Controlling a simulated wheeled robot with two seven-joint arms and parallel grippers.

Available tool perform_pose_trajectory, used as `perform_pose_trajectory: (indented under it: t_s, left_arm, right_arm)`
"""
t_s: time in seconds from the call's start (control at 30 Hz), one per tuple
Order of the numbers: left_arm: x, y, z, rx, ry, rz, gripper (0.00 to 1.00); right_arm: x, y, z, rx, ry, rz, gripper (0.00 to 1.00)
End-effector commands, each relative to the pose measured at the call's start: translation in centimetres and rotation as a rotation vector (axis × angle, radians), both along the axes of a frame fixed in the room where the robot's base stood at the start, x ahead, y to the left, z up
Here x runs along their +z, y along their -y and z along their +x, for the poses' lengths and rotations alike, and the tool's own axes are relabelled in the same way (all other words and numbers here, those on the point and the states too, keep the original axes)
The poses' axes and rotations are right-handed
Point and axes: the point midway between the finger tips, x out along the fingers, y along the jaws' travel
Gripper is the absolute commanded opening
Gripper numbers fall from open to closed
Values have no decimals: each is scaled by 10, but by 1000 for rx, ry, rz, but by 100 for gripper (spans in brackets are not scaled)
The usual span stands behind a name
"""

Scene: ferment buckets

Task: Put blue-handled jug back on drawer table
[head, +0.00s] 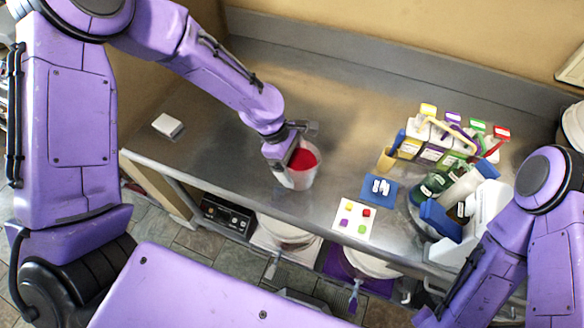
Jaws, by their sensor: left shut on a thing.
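My left gripper (293,146) is shut on a whitish jug (303,178) with red inside, at the front part of the metal counter (235,120). The jug's handle is hidden by the gripper, so I cannot tell its colour. I cannot tell whether the jug's base touches the counter. My right arm comes in at the lower right, and its gripper is out of view. No drawer table can be made out for sure.
A card with coloured squares (346,231) and a blue mat (370,197) lie right of the jug. Bottles (433,185) and labelled boxes (411,148) crowd the counter's right. A small white block (166,124) lies left. White buckets (288,234) stand below. The counter's back middle is clear.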

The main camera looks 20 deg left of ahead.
Motion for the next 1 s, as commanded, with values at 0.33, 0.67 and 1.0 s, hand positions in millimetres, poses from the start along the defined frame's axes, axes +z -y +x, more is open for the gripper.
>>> perform_pose_trajectory:
  t_s: [0.33,0.67,1.0]
  left_arm:
    - [-43,-9,9,3,0,-2,36]
    - [-47,-9,9,2,1,-1,36]
    - [-39,-12,9,2,4,-1,100]
  right_arm:
    - [0,0,-1,0,-1,0,0]
    - [0,0,0,-1,0,0,0]
    - [-3,0,-1,0,0,-1,0]
